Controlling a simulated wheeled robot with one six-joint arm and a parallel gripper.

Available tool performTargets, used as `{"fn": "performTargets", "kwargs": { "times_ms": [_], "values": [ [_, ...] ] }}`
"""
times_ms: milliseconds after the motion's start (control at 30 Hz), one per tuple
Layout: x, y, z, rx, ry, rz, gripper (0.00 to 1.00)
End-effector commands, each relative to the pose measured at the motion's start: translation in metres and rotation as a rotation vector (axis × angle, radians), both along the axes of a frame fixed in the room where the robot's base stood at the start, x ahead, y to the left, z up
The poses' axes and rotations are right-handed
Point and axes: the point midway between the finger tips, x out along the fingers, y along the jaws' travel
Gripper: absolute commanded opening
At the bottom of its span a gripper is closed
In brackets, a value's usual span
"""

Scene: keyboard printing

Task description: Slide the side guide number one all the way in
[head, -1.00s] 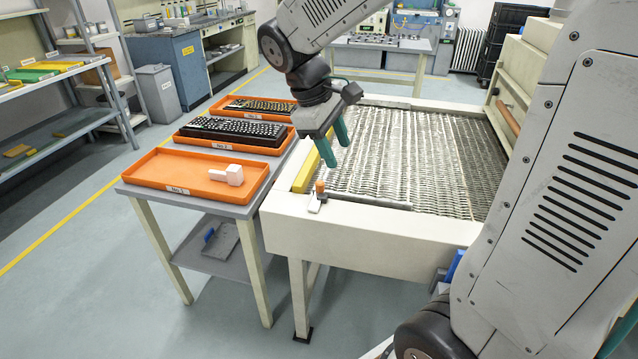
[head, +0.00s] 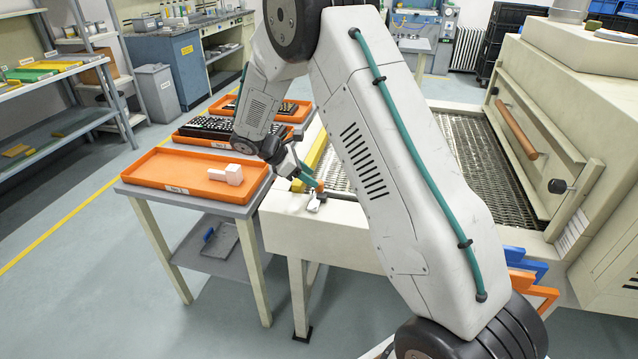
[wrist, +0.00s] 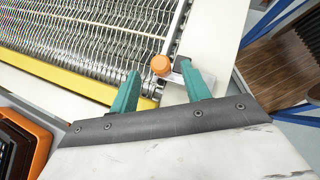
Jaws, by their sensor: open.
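The side guide at the near edge of the conveyor carries an orange knob (head: 320,186) and a white bracket (head: 314,204). The wrist view shows the same orange knob (wrist: 161,65) beside a grey guide bar (wrist: 177,28) running along the woven belt. Most of the bar is hidden by my arm in the head view.
A yellow strip (wrist: 62,82) borders the belt (head: 466,160). A side table bears an orange tray (head: 160,167) with a white block (head: 227,174), plus trays with keyboards. A machine housing with a wooden handle (head: 516,130) stands at the right.

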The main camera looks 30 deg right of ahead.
Motion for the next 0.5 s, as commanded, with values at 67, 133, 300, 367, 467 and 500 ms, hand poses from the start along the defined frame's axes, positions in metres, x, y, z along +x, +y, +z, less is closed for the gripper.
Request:
{"fn": "performTargets", "kwargs": {
  "times_ms": [67, 133, 300, 367, 467, 500],
  "values": [
    [-0.003, -0.010, -0.010, 0.000, 0.002, -0.002, 0.47],
    [-0.006, -0.017, -0.018, 0.000, 0.002, -0.002, 0.47],
    [-0.010, -0.030, -0.031, -0.001, 0.001, -0.002, 0.47],
    [-0.010, -0.033, -0.033, 0.000, 0.001, -0.002, 0.47],
    [-0.011, -0.035, -0.035, 0.001, -0.001, -0.002, 0.47],
    [-0.011, -0.035, -0.035, 0.001, -0.001, -0.002, 0.47]
  ]
}}
